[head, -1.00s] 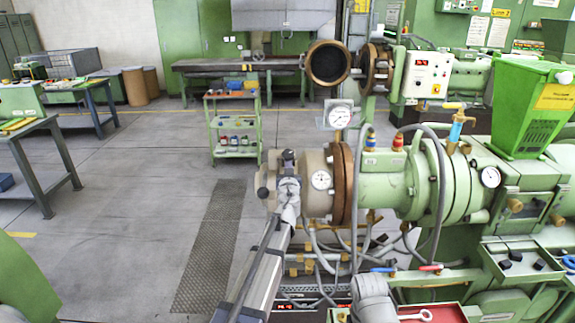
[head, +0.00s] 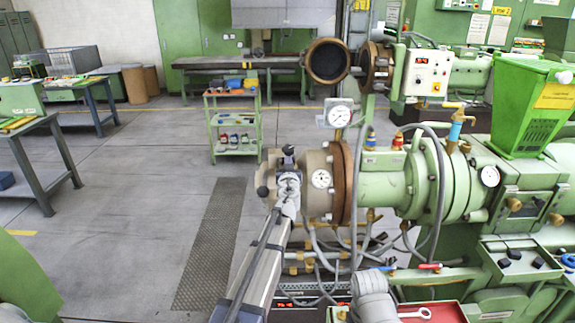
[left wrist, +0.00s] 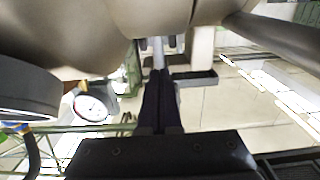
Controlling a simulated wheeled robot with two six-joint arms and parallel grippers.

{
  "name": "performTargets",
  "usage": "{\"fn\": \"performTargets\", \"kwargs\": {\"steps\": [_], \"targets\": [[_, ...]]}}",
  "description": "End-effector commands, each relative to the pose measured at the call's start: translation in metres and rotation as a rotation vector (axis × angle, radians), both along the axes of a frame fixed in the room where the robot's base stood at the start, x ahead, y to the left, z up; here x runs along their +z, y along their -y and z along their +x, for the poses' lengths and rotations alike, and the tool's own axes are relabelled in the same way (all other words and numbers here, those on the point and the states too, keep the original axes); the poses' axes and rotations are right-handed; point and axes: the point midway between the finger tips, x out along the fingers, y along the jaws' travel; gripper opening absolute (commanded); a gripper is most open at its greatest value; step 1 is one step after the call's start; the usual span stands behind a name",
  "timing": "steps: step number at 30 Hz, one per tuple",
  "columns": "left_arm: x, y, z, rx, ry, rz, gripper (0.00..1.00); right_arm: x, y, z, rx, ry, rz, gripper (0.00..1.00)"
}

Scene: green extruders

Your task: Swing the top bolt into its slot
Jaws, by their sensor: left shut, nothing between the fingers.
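The beige die head (head: 318,198) is on the end of the green extruder, against a brown ring flange (head: 343,183). My left gripper (head: 288,163) is at the head's left end, near its upper edge. A dark knob (head: 288,150) shows at the top there; I cannot tell the top bolt's angle or whether it lies in its slot. In the left wrist view the black fingers (left wrist: 159,78) are shut together and empty below the beige head (left wrist: 70,35). A pale rod (left wrist: 158,52) shows just beyond the fingertips. My right gripper is out of view.
Another dark knob (head: 263,191) sticks out at the head's left side. A dial gauge (head: 321,179) is on the head, and another (head: 339,116) stands above it. Hoses hang below.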

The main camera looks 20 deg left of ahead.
Motion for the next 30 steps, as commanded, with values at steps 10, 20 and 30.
{"fn": "performTargets", "kwargs": {"steps": [10,20,30], "targets": [[0.003,-0.002,0.008,0.000,0.000,0.000,0.00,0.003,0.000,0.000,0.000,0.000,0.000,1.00],[0.005,-0.004,0.013,0.000,0.000,0.000,0.00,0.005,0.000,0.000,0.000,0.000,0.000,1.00],[0.006,-0.005,0.019,0.000,0.000,0.001,0.00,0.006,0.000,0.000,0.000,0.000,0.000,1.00]]}}
